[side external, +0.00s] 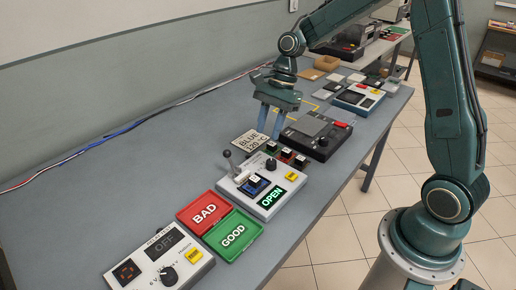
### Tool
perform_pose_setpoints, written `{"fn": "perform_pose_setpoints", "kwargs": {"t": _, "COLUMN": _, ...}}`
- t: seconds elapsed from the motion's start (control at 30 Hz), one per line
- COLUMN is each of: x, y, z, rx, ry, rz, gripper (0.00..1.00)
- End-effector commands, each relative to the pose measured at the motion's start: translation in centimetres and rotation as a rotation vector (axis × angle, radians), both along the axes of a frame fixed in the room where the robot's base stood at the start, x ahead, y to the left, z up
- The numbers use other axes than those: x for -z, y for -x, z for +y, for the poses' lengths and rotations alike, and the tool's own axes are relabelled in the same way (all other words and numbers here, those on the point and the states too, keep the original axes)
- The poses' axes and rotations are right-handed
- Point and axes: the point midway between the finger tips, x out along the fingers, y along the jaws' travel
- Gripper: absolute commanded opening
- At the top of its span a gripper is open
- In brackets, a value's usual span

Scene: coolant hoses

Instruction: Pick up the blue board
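The blue board (247,190), a small blue piece with a dark block and a pale label on top, appears to sit in the grey test fixture (285,204). The fixture has an upright black-knobbed lever on its left, and its display reads OPEN. My gripper (269,133) points down behind the fixture, beside the BLUE 120 °C card (250,141). Its two blue-grey fingers are apart, with nothing visible between them. The exact height of the fingertips above the table is hard to tell.
Several small boards with dark blocks (287,156) stand in a row behind the fixture. A black device (318,136) lies beyond them. Red BAD (205,208) and green GOOD (232,235) trays and a meter reading OFF (158,261) are nearer. The left table side is clear; cables run along the wall.

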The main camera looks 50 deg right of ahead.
Motion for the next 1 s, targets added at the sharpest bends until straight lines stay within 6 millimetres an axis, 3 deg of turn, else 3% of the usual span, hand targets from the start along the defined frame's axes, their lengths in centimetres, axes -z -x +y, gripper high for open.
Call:
{"fn": "perform_pose_setpoints", "kwargs": {"t": 0.53, "x": 1.9, "y": -0.5, "z": 0.3, "rx": 0.044, "ry": -0.019, "rz": 0.032, "gripper": 0.33}}
{"fn": "perform_pose_setpoints", "kwargs": {"t": 1.0, "x": 7.8, "y": -0.4, "z": 2.7, "rx": 0.044, "ry": -0.017, "rz": 0.033, "gripper": 0.33}}
